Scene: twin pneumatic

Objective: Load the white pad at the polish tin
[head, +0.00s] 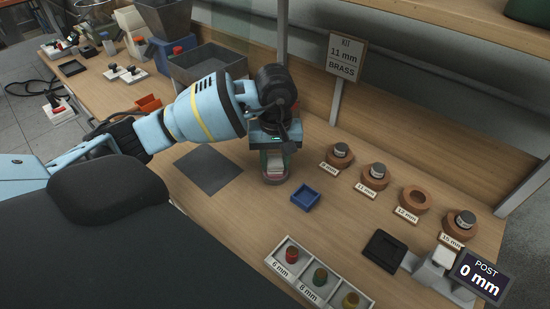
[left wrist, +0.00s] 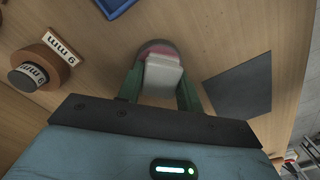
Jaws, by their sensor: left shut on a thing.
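My left gripper (head: 274,160) points down at the middle of the bench and is shut on a white pad (left wrist: 163,74). The pad sits between the two green fingers, which also show in the left wrist view (left wrist: 160,92). The polish tin (head: 275,179) is a low round tin with a pinkish top, standing on the bench directly below the fingers. In the left wrist view the tin (left wrist: 158,46) shows just beyond the pad's lower end. The pad overlaps the tin's top in view; I cannot tell whether they touch. My right gripper is not in view.
A blue tray (head: 305,198) stands right of the tin, and a dark grey mat (head: 208,169) lies to its left. Wooden holders with size labels, one empty (head: 414,199), line the right. A divided tray (head: 318,279) is in front. A sign (head: 345,57) stands behind.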

